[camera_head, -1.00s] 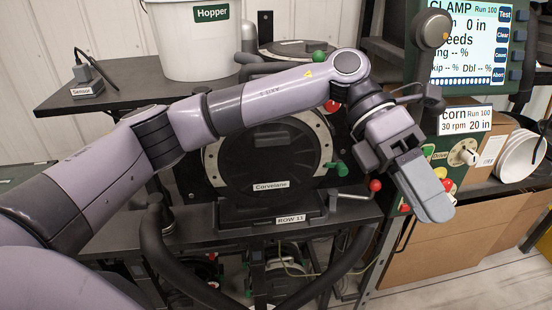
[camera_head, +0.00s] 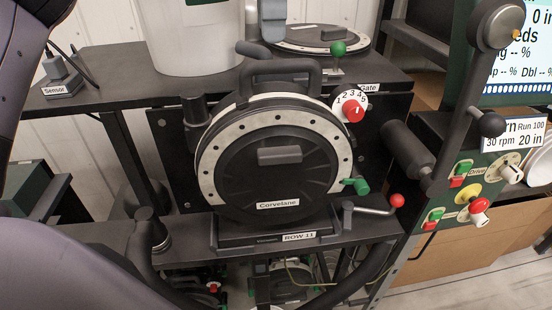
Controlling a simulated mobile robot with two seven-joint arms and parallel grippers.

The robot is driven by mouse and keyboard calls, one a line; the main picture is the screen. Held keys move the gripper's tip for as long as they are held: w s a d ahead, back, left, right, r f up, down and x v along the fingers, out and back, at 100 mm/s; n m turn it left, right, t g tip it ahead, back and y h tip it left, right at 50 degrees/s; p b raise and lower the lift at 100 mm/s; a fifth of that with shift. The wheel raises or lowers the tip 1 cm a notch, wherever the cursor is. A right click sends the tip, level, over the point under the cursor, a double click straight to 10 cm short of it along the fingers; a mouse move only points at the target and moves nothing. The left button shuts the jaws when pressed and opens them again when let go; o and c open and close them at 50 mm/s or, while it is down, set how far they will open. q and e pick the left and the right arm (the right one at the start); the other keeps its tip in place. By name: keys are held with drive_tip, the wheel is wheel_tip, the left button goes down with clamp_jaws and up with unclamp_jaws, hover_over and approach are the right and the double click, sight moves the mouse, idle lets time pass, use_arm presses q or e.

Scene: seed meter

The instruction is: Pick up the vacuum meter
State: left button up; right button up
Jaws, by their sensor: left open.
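The vacuum meter is most likely the round black unit (camera_head: 262,178) labelled Corvelane, with a pale bolted ring and a dark carrying handle (camera_head: 318,76) on top. The rest of this gripper is out of view. It is open, with nothing seen in it. My right gripper is not in view.
A white hopper (camera_head: 195,40) and a round black lid (camera_head: 315,39) stand behind. A red-knobbed gate dial (camera_head: 352,108), a red-tipped lever (camera_head: 396,200) and a control panel (camera_head: 445,190) crowd the right. A sensor (camera_head: 62,76) sits at the left on the shelf.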

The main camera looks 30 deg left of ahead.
sight(273, 64)
use_arm(q)
drive_tip(key=shift+s+f, duration=0.25)
drive_tip(key=shift+f, duration=0.15)
drive_tip(key=f, duration=0.2)
drive_tip(key=shift+d+f+b, duration=0.2)
drive_tip(key=shift+f+b, duration=0.15)
drive_tip(key=shift+f, duration=0.05)
drive_tip(key=shift+s+f, duration=0.1)
drive_tip(key=shift+f, duration=0.2)
drive_tip(key=shift+d+f+p, duration=0.1)
drive_tip(key=shift+f+p, duration=0.3)
drive_tip(key=shift+f, duration=0.9)
clamp_jaws()
drive_tip(key=shift+r, duration=0.2)
